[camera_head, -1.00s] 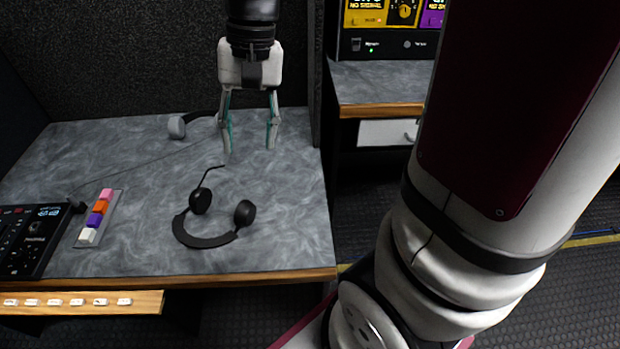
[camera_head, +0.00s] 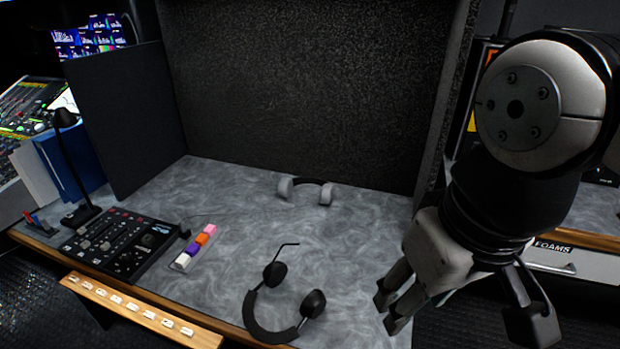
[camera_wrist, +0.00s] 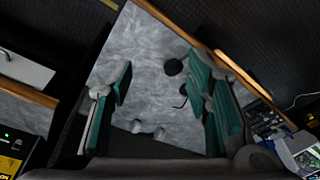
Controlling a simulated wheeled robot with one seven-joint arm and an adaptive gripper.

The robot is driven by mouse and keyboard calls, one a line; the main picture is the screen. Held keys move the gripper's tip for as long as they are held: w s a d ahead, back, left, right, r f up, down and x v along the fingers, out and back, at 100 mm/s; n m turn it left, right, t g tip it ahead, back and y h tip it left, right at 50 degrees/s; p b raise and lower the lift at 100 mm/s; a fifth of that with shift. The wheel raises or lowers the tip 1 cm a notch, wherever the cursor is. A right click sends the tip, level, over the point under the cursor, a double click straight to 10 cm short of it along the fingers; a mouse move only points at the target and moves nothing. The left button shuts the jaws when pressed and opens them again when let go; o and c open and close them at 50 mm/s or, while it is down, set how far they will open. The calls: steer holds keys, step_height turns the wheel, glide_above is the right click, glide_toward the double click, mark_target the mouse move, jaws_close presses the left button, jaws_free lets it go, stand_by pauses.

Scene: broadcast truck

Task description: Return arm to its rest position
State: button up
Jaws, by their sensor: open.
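My gripper (camera_head: 462,318) is at the right of the head view, over the right edge of the grey desk (camera_head: 205,290). Its fingers are spread apart and hold nothing. In the wrist view my gripper (camera_wrist: 165,100) shows its teal finger pads well apart, with the desk (camera_wrist: 145,60) beyond them. A black headset with a boom microphone (camera_head: 262,322) lies on the desk, left of my gripper and apart from it. A light grey headset (camera_head: 326,194) lies farther back, near the dark wall panel.
A black control panel (camera_head: 122,243) and a strip of coloured blocks (camera_head: 201,243) are on the desk's left. A wooden ledge with labels (camera_head: 140,311) runs along the front. A drawer marked FOAMS (camera_head: 552,258) is behind my gripper at right. The dark wall panel (camera_head: 310,90) stands behind.

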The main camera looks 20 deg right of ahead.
steer(key=shift+r, duration=0.1)
step_height(320, 180, up, 10)
steer(key=t+p, duration=0.2)
steer(key=p, duration=0.6)
steer(key=shift+f, duration=0.2)
steer(key=shift+d, duration=0.1)
